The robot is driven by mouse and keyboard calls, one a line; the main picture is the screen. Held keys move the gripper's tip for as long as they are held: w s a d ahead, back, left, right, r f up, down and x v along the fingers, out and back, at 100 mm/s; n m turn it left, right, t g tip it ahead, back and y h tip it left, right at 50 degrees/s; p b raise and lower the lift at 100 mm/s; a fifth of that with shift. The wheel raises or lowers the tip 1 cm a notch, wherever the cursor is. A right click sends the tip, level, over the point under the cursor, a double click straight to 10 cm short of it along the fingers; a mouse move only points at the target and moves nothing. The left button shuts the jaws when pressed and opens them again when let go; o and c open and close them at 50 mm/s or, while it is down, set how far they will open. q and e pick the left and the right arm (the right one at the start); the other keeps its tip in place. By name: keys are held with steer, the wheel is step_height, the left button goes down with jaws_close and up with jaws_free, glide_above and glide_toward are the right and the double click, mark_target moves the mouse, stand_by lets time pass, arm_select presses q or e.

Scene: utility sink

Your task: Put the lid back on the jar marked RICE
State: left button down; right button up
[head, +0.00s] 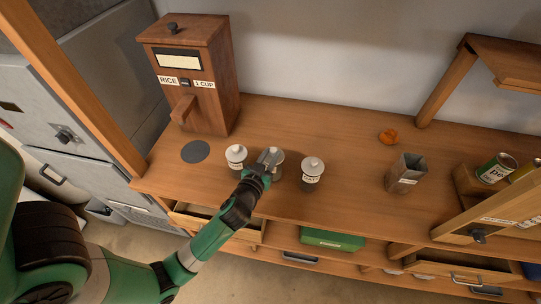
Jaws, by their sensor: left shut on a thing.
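The fingers and wrist hide part of this jar, so I cannot tell whether the lid is seated or just above the rim. My right gripper is out of view.
A wooden dispenser (207,105) labelled RICE and 1 CUP stands back left, with a dark round disc (196,151) before it. An orange lump (388,136), a square metal container (405,172) and a tin (496,168) stand right. Open drawers sit below. Counter between right jar and metal container is clear.

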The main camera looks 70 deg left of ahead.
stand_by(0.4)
arm_select(q)
steer(key=shift+c, duration=0.4)
jaws_free()
steer(key=shift+r+p, duration=3)
steer(key=shift+r, duration=0.55)
jaws_close()
